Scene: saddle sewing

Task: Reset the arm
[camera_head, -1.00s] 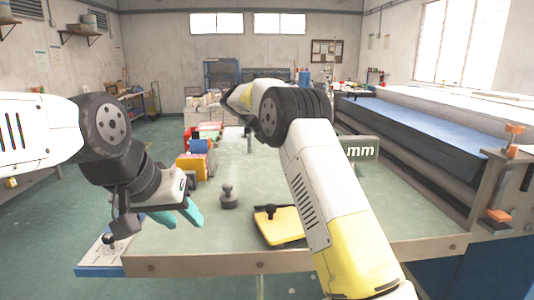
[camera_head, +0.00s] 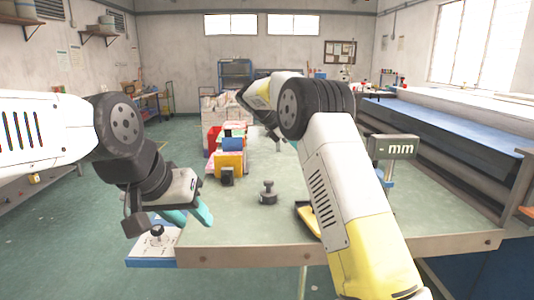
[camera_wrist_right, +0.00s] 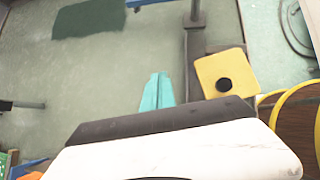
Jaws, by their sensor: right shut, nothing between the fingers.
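My left gripper (camera_head: 189,215) hangs at the left near corner of the green worktable (camera_head: 235,230). Its two teal fingers are apart, with nothing visible between them.
A small dark knobbed weight (camera_head: 268,192) stands on the table. Red, blue and yellow items (camera_head: 230,160) sit at its left far side. A display marked mm (camera_head: 395,147) stands right of my right arm. A blue-edged board (camera_head: 152,262) is below my left gripper.

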